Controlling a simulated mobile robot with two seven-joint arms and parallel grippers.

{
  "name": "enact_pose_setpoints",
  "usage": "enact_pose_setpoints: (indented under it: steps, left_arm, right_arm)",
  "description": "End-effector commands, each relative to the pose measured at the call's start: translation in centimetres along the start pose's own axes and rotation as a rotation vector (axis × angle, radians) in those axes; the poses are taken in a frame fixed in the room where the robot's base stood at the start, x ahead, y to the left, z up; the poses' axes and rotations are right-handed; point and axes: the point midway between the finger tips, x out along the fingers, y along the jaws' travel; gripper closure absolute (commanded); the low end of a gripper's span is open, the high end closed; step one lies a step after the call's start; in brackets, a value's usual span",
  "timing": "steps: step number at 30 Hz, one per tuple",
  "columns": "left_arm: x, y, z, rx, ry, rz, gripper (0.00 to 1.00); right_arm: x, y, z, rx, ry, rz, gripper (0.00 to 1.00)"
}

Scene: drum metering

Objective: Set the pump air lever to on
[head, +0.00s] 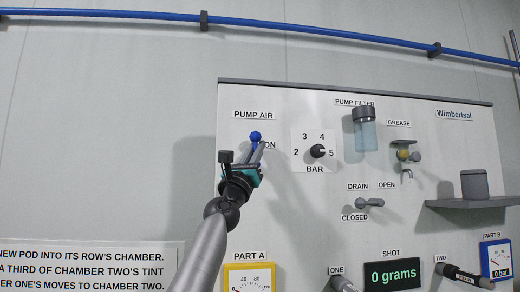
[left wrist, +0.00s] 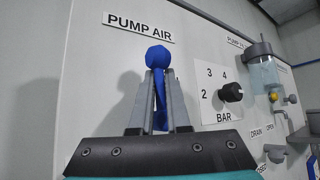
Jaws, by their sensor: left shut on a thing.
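The pump air lever is blue with a round knob (head: 256,136) and sits under the PUMP AIR label on the white panel (head: 310,220). In the left wrist view the knob (left wrist: 157,56) stands up above a blue stem. My left gripper (head: 258,150) reaches up to it, and its two grey fingers (left wrist: 156,85) are shut around the stem just below the knob. My right gripper is not in view.
Right of the lever is a BAR dial (head: 318,151) with a black knob. Further right are a pump filter (head: 364,132), a grease tap (head: 406,156) and a drain lever (head: 370,203). A grey shelf (head: 470,201) juts out at right.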

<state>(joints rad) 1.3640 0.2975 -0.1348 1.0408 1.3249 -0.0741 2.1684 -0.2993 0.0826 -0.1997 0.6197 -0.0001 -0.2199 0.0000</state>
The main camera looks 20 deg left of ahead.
Motion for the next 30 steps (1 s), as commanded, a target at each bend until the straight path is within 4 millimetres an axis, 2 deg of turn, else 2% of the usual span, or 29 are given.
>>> enact_pose_setpoints:
  steps: [1, 16, 17, 24, 30]
  left_arm:
    - [0.33, 0.26, 1.23, 0.007, -0.018, 0.001, 1.0]
    - [0.35, 0.34, 1.23, 0.012, -0.012, -0.007, 1.0]
    - [0.35, 0.34, 1.23, 0.011, -0.012, -0.007, 0.82]
    - [0.31, 0.29, 1.02, 0.01, -0.008, -0.009, 0.56]
    - [0.24, 0.22, 0.68, 0.01, -0.002, -0.01, 0.56]
  right_arm:
    - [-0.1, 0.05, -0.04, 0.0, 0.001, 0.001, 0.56]
    - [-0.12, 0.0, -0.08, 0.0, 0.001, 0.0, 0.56]
    - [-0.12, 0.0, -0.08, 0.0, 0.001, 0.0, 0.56]
    - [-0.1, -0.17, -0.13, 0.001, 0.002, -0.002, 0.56]
    - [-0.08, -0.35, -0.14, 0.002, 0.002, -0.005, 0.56]
